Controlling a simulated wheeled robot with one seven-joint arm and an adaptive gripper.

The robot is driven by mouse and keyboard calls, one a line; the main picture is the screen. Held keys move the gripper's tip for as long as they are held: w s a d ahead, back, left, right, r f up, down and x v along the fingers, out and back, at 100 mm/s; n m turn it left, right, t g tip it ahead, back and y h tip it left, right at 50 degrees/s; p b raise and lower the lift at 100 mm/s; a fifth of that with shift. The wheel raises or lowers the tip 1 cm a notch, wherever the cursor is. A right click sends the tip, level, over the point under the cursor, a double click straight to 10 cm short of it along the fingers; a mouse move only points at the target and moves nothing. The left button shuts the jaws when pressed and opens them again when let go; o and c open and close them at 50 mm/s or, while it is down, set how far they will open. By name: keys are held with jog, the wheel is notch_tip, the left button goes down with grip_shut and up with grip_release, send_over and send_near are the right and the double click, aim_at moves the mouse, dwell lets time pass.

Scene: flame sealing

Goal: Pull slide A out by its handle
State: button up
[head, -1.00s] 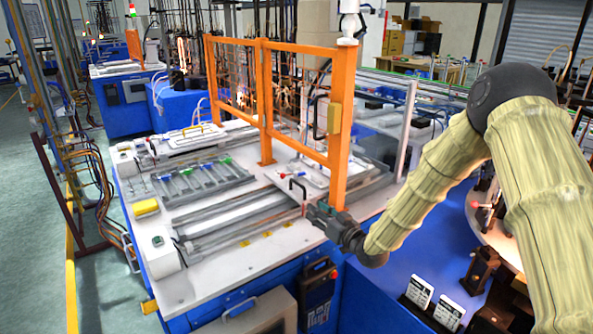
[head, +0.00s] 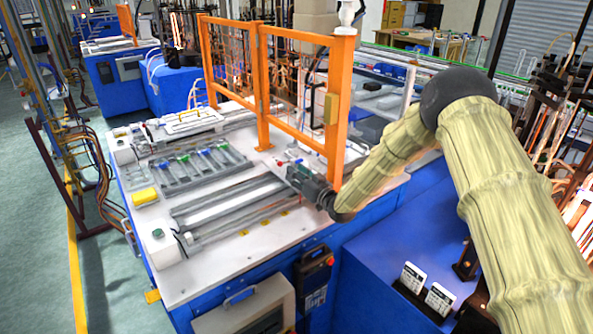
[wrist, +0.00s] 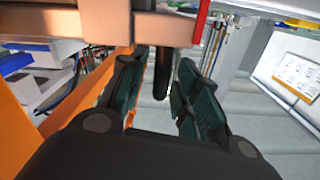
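In the wrist view a dark handle (wrist: 163,72) stands out from a pale block (wrist: 165,28) at the top of the picture. My gripper (wrist: 160,90) has its two green-padded fingers on either side of this handle. A gap shows between the handle and the left finger; the right finger is closer, and I cannot tell if it touches. In the head view my gripper (head: 298,177) is low over the right part of the white worktable, by the orange gate post. The handle is hard to make out there, and I cannot tell slide A's outline.
An orange mesh gate (head: 262,85) stands upright close beside my gripper. The white worktable (head: 232,255) carries a rack of tubes with coloured caps (head: 200,165), a yellow block (head: 144,197) and metal rails. Two white cards (head: 425,287) stand on the blue surface at lower right.

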jog(key=shift+w+a+f, duration=0.1)
jog(key=shift+w+a, duration=0.1)
jog(key=shift+w, duration=0.2)
grip_shut()
